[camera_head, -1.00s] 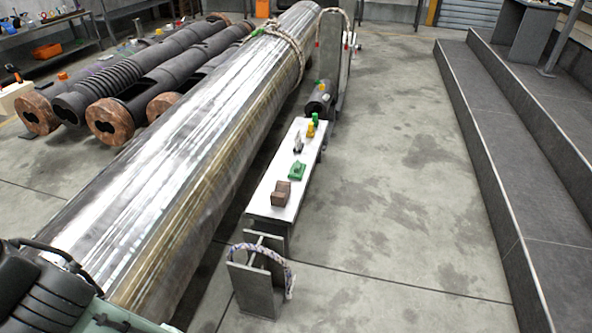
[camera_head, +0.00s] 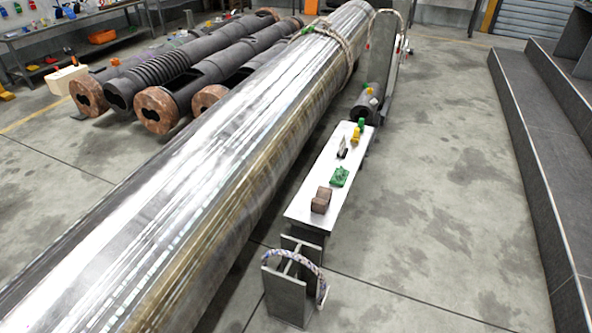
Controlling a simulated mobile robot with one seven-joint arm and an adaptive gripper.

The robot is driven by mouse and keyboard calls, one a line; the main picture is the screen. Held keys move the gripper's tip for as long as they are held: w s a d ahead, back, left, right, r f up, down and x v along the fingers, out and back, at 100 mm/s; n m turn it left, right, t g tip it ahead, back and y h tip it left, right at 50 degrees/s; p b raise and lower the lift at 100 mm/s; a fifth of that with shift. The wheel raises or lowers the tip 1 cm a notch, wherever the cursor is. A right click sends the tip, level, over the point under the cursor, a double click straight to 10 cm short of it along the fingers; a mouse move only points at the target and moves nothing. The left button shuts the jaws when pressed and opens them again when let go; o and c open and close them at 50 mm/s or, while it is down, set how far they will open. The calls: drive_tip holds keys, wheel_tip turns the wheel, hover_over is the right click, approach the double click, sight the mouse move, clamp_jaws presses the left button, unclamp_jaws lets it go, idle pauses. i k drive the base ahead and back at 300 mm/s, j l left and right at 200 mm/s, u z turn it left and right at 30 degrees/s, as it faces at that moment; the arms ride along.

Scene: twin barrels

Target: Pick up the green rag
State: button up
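The green rag (camera_head: 340,177) lies crumpled on a narrow white bench (camera_head: 303,212) to the right of the big metal barrel. It sits between a brown block (camera_head: 321,200) on its near side and a small grey and white item (camera_head: 342,148) on its far side. A yellow item (camera_head: 355,135) and a green item (camera_head: 361,123) stand farther along the bench. My gripper is not in view.
The long shiny barrel (camera_head: 200,180) runs along the bench's left side. A metal stand with a rope (camera_head: 285,290) is at the bench's near end. Dark steps (camera_head: 540,150) rise at the right. The floor (camera_head: 430,200) between bench and steps is clear.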

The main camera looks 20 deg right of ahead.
sight(339, 179)
drive_tip(key=i+l+u, duration=0.2)
drive_tip(key=l, duration=0.15)
drive_tip(key=l+u, duration=0.2)
drive_tip(key=l, duration=0.15)
drive_tip(key=l+u, duration=0.2)
drive_tip(key=l, duration=0.2)
drive_tip(key=i+l+u, duration=0.15)
drive_tip(key=l, duration=0.45)
drive_tip(key=l+u, duration=0.15)
drive_tip(key=l, duration=3.1)
drive_tip(key=i+u, duration=0.05)
drive_tip(key=i, duration=0.05)
